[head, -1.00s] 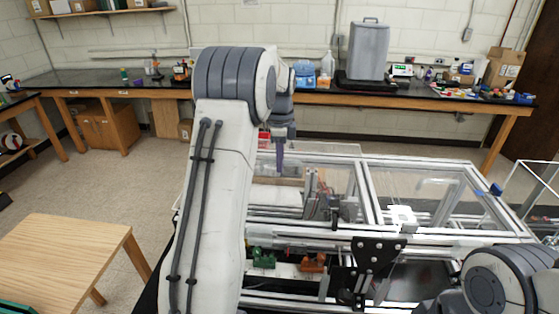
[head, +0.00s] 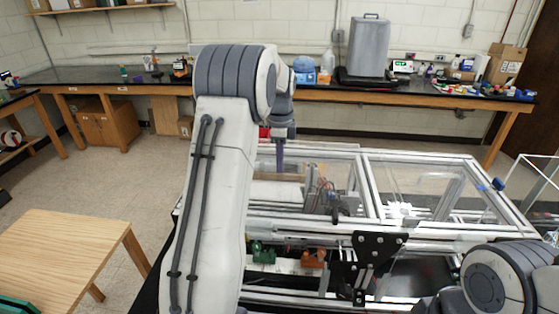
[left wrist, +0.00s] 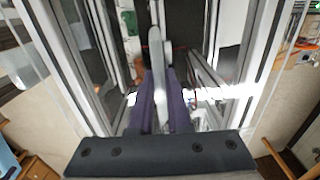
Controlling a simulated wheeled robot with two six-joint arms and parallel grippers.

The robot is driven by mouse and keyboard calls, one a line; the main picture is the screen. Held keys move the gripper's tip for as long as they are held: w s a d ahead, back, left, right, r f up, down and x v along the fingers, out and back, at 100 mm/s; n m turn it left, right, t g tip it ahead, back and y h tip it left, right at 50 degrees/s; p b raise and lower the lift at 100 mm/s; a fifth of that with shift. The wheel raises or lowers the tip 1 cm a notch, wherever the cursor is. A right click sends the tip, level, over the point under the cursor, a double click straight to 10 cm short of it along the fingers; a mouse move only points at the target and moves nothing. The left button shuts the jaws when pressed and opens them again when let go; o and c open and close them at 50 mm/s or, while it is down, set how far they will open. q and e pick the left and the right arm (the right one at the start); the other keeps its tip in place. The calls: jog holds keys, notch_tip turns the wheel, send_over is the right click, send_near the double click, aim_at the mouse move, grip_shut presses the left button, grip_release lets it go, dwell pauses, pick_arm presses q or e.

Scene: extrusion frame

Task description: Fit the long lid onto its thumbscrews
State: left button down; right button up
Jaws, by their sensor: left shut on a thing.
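My left gripper (head: 280,157) points down over the far left part of the extrusion frame (head: 420,226). In the left wrist view its purple fingers (left wrist: 161,107) are shut on a narrow light grey piece (left wrist: 155,50), seen nearly edge-on between them. I cannot tell whether this piece is the long lid. In the head view, my left arm hides part of the frame's left side. The thumbscrews are too small to make out. My right arm shows at the bottom right, but its gripper is not in view.
A black bracket plate (head: 377,250) stands at the frame's front rail. Green (head: 262,254) and orange (head: 314,259) parts sit inside the frame. A wooden table (head: 62,250) stands at the left. A long bench (head: 330,98) with a grey container (head: 368,46) runs along the back wall.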

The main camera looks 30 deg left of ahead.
pick_arm(q)
jog(key=shift+f+b, duration=0.3)
jog(key=shift+f, duration=0.2)
jog(key=c, duration=0.8)
grip_release()
jog(key=shift+f, duration=0.15)
jog(key=shift+r, duration=0.5)
notch_tip(320, 180, up, 10)
jog(key=shift+f+b, duration=0.15)
jog(key=shift+b, duration=1.05)
jog(key=shift+s, duration=0.1)
